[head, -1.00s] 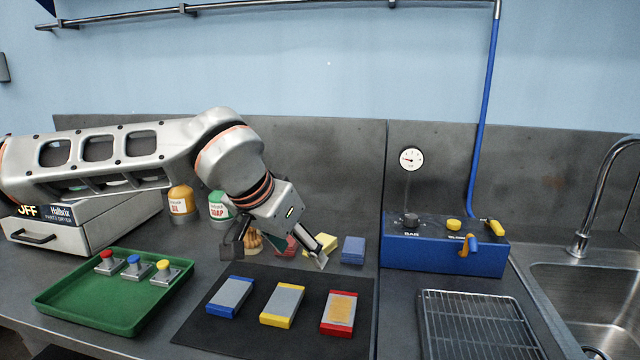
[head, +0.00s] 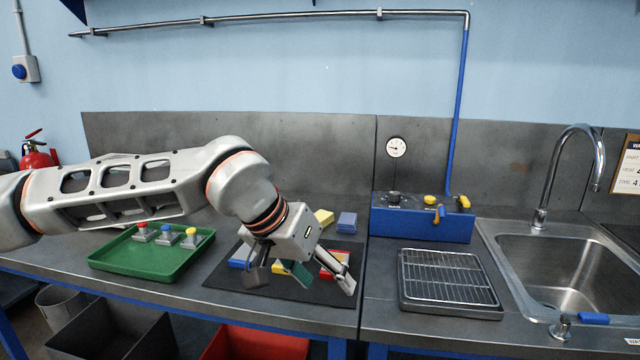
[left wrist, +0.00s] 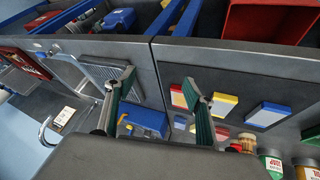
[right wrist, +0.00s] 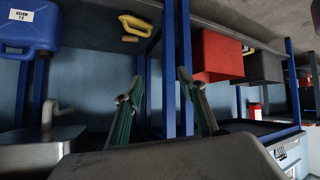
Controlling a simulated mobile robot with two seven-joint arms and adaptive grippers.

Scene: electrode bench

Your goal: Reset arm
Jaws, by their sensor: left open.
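My left arm reaches in from the left in the head view. Its gripper (head: 303,282) is open and empty, pointing down in front of the black mat (head: 222,278). It partly hides the blue-ended block (head: 240,264), the yellow-ended block (head: 278,268) and the red-ended block (head: 328,270). In the left wrist view the left fingers (left wrist: 153,100) are wide apart with nothing between them, and the blocks show at right. My right gripper is outside the head view. In the right wrist view its fingers (right wrist: 160,100) are apart and empty, facing the space under the bench.
A green tray (head: 140,262) with three coloured-knob pieces lies left of the mat. At right are a blue control box (head: 420,222), a wire rack (head: 450,280) and a sink (head: 570,270). A red bin (head: 255,343) and grey bin (head: 110,335) stand below the bench edge.

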